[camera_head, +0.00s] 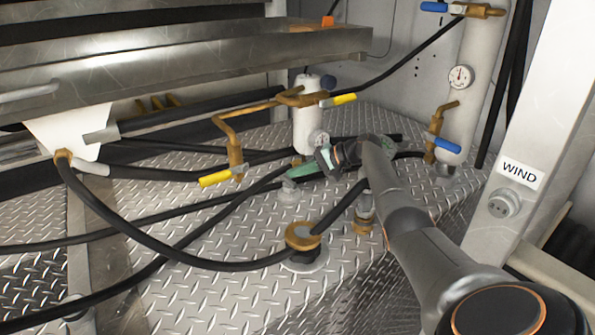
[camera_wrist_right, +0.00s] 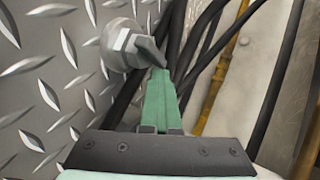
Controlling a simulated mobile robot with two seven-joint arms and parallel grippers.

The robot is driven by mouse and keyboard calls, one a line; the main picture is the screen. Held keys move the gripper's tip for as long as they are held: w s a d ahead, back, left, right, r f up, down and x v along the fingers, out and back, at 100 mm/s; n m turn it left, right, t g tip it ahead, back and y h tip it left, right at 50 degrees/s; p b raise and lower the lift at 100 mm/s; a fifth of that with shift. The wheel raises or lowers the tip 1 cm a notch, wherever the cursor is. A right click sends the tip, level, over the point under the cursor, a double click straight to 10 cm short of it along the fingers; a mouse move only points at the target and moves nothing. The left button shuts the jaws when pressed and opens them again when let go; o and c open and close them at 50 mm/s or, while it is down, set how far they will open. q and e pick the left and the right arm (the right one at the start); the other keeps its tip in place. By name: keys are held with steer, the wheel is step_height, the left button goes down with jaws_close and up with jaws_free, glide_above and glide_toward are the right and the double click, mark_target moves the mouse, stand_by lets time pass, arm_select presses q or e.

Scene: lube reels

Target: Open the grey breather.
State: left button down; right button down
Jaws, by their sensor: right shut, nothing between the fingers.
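The grey breather (camera_head: 289,192) is a small grey fitting on the diamond-plate deck, near the middle of the head view. In the right wrist view the breather (camera_wrist_right: 122,46) has a hex body and a darker grey tab that points toward my fingertips. My right gripper (camera_head: 291,172) has green fingers and is just above the breather in the head view. In the wrist view the right gripper (camera_wrist_right: 159,74) is shut and empty, its tips right at the tab. I cannot tell if they touch it. My left gripper is not in view.
A brass-collared hose fitting (camera_head: 303,237) stands in front of the breather. A white cylinder (camera_head: 308,120) stands behind, with yellow-handled brass valves (camera_head: 215,179) to the left. Black hoses (camera_head: 170,253) cross the deck. A post marked WIND (camera_head: 519,173) is at right.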

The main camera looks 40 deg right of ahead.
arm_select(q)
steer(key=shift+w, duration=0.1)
arm_select(e)
steer(key=shift+a+f, duration=0.15)
steer(key=shift+a, duration=0.25)
steer(key=shift+s+d, duration=0.2)
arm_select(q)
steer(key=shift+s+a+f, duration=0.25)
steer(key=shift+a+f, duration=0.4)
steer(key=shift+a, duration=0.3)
arm_select(e)
steer(key=v, duration=1.2)
steer(key=shift+d+r, duration=0.25)
